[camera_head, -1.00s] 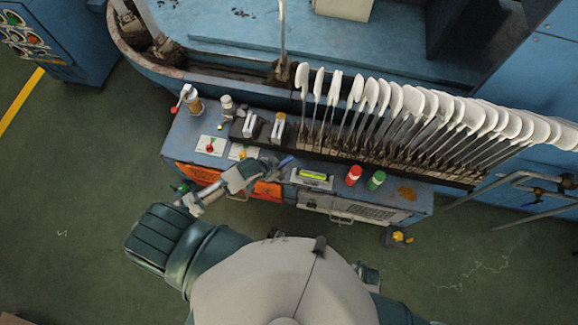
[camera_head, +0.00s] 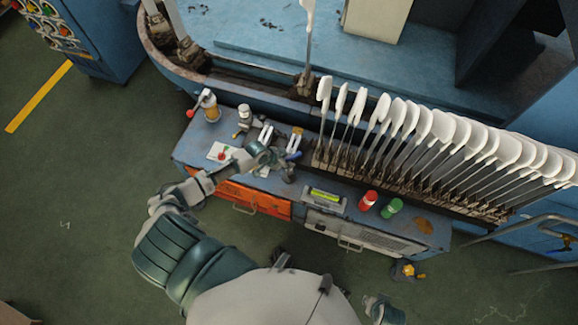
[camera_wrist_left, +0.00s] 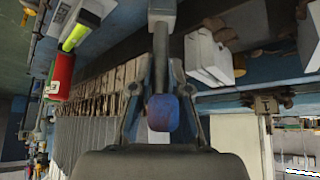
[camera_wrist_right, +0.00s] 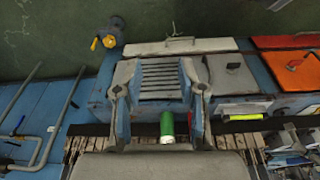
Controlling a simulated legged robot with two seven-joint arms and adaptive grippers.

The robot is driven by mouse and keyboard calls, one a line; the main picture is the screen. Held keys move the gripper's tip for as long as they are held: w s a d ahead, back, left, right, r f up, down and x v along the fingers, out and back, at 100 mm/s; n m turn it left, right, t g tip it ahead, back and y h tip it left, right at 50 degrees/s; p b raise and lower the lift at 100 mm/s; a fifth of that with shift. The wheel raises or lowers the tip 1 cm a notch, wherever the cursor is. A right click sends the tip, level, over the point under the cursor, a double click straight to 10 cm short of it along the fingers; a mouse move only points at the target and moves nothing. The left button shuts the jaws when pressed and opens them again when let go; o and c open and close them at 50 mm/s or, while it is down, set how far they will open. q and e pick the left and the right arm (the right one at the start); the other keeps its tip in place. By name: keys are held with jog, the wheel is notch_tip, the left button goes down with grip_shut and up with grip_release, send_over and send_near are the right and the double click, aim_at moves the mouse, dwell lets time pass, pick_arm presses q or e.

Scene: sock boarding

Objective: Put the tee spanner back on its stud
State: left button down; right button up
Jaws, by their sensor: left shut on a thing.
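My left gripper (camera_wrist_left: 162,92) is shut on the tee spanner; its blue-purple grip end (camera_wrist_left: 162,114) sits between the fingers in the left wrist view, with a grey shaft running up the picture. In the head view the left gripper (camera_head: 283,165) is over the bench, left of the level, and a small blue part (camera_head: 294,155) shows beside it. The stud cannot be made out; the gripper hides part of the bench there. My right gripper (camera_wrist_right: 160,78) is open and empty in the right wrist view, over the bench front.
The bench (camera_head: 435,232) carries a yellow-green level (camera_head: 326,196), a red can (camera_head: 368,200) and a green can (camera_head: 392,207). A row of white sock boards (camera_head: 440,125) stands behind. White-topped tools (camera_head: 265,135) stand near the left gripper. Orange drawer (camera_head: 250,198) below.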

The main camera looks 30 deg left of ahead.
aim_at(288, 170)
pick_arm(q)
notch_tip(288, 170, down, 3)
jog(key=shift+f+b, duration=0.15)
jog(key=shift+b, duration=0.45)
jog(key=shift+w, duration=0.1)
pick_arm(e)
jog(key=r, duration=0.3)
jog(key=shift+s+d+r, duration=0.1)
jog(key=shift+s+r, duration=0.15)
jog(key=shift+s, duration=0.05)
pick_arm(q)
jog(key=shift+f, duration=0.6)
pick_arm(e)
jog(key=shift+s+r, duration=0.15)
jog(key=shift+r, duration=0.4)
pick_arm(q)
jog(key=shift+b, duration=0.3)
jog(key=c, duration=1.2)
grip_release()
jog(key=shift+o, duration=0.3)
pick_arm(e)
jog(key=shift+r, duration=0.3)
